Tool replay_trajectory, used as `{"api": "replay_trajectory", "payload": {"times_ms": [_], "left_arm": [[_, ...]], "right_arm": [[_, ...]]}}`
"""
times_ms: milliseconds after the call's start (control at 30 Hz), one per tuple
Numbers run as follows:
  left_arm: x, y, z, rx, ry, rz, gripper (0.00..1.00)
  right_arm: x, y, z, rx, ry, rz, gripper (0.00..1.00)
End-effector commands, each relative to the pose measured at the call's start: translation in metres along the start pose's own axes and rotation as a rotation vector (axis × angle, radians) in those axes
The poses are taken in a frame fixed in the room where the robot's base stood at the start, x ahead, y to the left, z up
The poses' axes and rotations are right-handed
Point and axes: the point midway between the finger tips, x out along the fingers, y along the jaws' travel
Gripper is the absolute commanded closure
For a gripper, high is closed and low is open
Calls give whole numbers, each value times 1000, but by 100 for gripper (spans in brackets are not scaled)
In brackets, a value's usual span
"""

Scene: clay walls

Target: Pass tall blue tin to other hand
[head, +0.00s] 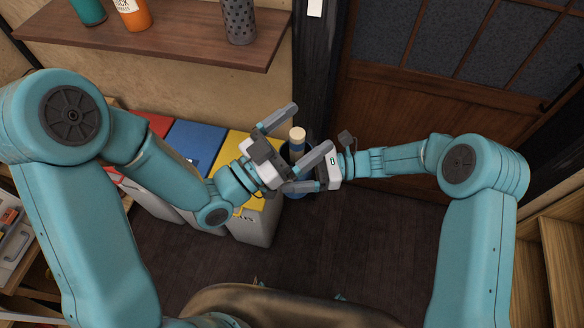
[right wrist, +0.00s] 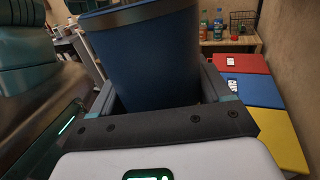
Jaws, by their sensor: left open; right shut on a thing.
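In the right wrist view the tin (right wrist: 150,60) fills the upper middle as a blue cylinder with a grey rim band. My right gripper (head: 304,172) is shut on it from the right, with its fingers either side of the tin in its wrist view. My left gripper (head: 312,128) is open, its two fingers spread on either side of the tin's upper part. Whether they touch it cannot be told.
Bins with red (head: 152,125), blue (head: 196,146) and yellow (head: 236,152) lids stand below and left. A wooden shelf (head: 170,38) holds a teal bottle, an orange bottle and a speckled grey cup (head: 239,20). A wooden door (head: 400,105) is behind; dark floor (head: 345,235) lies below.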

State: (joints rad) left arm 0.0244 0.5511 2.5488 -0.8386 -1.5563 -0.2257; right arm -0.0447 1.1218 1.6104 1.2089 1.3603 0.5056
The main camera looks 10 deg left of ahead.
Motion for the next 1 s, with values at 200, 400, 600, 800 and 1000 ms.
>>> {"api": "replay_trajectory", "payload": {"times_ms": [200,400,600,800,1000], "left_arm": [[7,54,-28,-210,119,209,0],[4,122,-16,-538,88,442,0],[-16,197,0,-946,-39,696,0],[-6,163,83,-836,-291,405,0],[-30,106,174,-717,-597,68,0]], "right_arm": [[0,0,0,0,-1,0,53],[0,0,0,0,-1,0,53],[0,0,0,0,-1,1,53],[0,0,0,0,-1,0,53],[0,0,0,0,-1,1,53]]}}
